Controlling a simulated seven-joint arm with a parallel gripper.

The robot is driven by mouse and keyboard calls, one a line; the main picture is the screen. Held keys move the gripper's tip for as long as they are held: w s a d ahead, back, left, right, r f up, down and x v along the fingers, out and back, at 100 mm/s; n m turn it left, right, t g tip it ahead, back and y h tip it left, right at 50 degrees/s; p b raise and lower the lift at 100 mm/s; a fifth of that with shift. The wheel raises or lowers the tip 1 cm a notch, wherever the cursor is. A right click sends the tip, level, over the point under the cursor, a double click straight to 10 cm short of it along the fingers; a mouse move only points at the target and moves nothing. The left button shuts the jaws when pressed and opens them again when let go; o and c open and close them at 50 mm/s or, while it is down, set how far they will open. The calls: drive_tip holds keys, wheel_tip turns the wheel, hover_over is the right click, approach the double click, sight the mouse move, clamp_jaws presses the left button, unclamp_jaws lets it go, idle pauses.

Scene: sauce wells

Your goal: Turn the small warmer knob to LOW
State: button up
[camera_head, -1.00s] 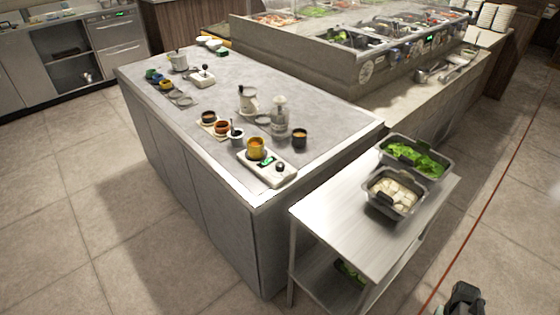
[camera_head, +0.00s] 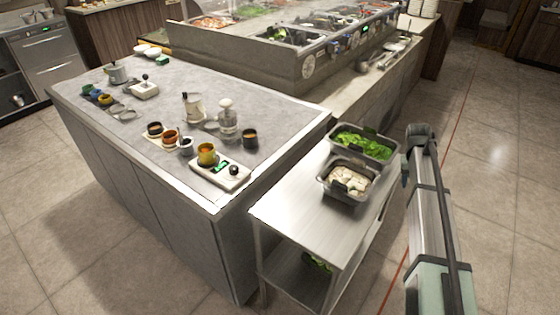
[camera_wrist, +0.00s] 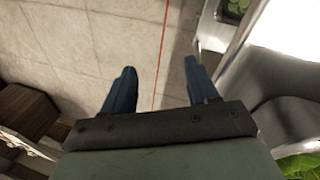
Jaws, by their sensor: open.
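A white warmer base (camera_head: 209,175) with a small green lit display (camera_head: 221,167) sits on the near right corner of the grey counter. A dark round knob (camera_head: 234,171) is at its right end. A yellow cup (camera_head: 206,154) stands on its left part. The knob's setting and any LOW mark are too small to read. My gripper (camera_wrist: 160,82) is open and empty, its two blue fingers apart above the floor. In the head view my arm is at the right, beyond the steel cart and well away from the knob.
A steel cart (camera_head: 290,215) stands beside the counter, bearing a lettuce pan (camera_head: 390,143) and a pan of pale pieces (camera_head: 322,178). Small sauce cups, a glass jar (camera_head: 228,121) and a dark cup (camera_head: 250,138) stand near the warmer. Another white device (camera_head: 145,91) sits farther back.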

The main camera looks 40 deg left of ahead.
drive_tip(key=a+r+t, duration=0.1)
drive_tip(key=a+r, duration=1.2)
drive_tip(key=r, duration=0.2)
drive_tip(key=m+g+y, duration=0.2)
drive_tip(key=m, duration=0.1)
approach(233, 167)
drive_tip(key=f, duration=0.8)
drive_tip(key=shift+w+d+f, duration=0.15)
drive_tip(key=shift+w+f, duration=0.05)
drive_tip(key=shift+f, duration=0.2)
drive_tip(key=shift+c, duration=0.4)
